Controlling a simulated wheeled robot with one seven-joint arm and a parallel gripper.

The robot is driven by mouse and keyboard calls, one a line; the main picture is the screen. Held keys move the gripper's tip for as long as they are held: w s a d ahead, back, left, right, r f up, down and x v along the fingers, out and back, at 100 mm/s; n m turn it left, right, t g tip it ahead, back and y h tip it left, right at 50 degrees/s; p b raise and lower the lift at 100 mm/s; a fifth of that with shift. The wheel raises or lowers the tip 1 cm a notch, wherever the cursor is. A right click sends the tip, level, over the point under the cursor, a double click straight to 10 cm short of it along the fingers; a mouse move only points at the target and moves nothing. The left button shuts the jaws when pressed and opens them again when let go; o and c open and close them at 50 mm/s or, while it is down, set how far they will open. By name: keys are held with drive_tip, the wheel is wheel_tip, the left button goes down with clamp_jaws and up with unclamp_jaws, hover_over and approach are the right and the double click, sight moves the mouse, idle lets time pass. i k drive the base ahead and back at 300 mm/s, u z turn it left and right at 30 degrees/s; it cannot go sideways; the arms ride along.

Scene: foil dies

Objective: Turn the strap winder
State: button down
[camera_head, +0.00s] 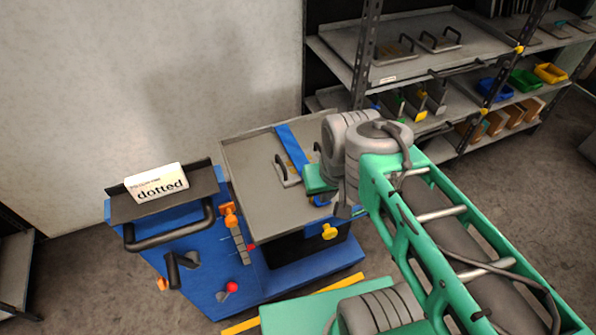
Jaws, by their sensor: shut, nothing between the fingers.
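A blue strap (290,146) runs over a grey plate with handles (287,172) on the tray of a blue cart. The strap's front part passes behind my wrist. A yellow knob (329,232), which looks like the strap winder, sits just below the tray's front edge. My gripper (342,210) is at the tray's front right, a little above and right of the yellow knob and apart from it in the picture. It is shut and empty. My wrist hides much of it and the tray's right part.
The cart carries a black push handle (170,232), a red knob (232,287), an orange part (230,214) and a sign reading "dotted" (157,183). A rack (440,50) with plates and coloured bins stands behind. Yellow floor tape (300,302) lies in front.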

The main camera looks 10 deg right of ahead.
sight(329, 233)
drive_tip(key=u, duration=2.45)
drive_tip(key=k, duration=1.1)
drive_tip(key=u, duration=0.6)
